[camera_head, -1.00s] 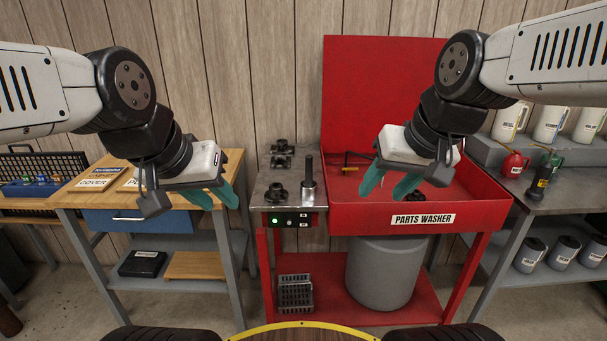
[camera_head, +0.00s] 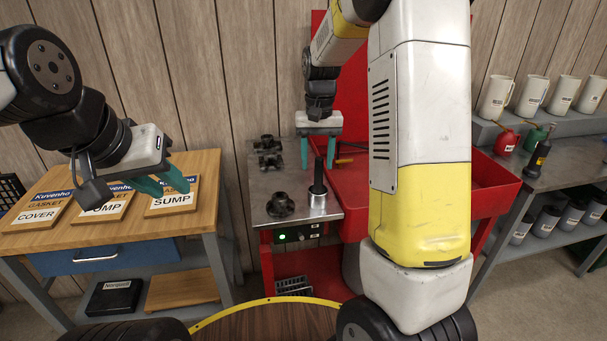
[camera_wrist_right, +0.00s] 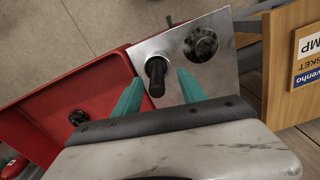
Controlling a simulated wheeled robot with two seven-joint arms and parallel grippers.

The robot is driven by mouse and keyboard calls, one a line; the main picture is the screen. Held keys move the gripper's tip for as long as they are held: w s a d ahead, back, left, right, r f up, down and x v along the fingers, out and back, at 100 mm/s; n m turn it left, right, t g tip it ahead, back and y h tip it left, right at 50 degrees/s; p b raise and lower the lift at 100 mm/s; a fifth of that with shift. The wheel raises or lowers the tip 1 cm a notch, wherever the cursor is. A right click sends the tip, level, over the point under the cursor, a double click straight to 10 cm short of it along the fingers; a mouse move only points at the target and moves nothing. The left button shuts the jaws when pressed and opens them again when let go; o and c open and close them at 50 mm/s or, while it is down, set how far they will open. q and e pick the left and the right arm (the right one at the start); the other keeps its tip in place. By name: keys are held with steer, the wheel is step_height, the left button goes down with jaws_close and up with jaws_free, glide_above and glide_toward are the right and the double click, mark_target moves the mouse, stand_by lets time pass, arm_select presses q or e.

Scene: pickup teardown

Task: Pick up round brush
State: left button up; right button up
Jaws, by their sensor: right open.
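An upright tool with a black handle and a round silver base (camera_head: 318,190) stands on the steel side table; it appears to be the round brush. In the right wrist view its black handle (camera_wrist_right: 156,75) lies between the fingertips, seen from above. My right gripper (camera_head: 318,160) is open and empty above the handle, fingers pointing down; its teal fingers also show in the right wrist view (camera_wrist_right: 160,86). I cannot tell whether the fingertips are level with the handle top. My left gripper (camera_head: 172,187) is open and empty near the wooden bench.
A dark round part (camera_head: 280,204) sits left of the tool, and other dark parts (camera_head: 268,148) lie behind it. The red parts washer basin (camera_head: 496,172) is to the right. The wooden bench (camera_head: 120,238) holds gasket boards. My right arm hides much of the washer.

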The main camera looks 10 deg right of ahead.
mark_target(318, 187)
steer(key=f, duration=0.6)
steer(key=shift+w+d+f, duration=0.2)
steer(key=shift+w+d, duration=0.15)
steer(key=shift+w, duration=0.05)
jaws_close()
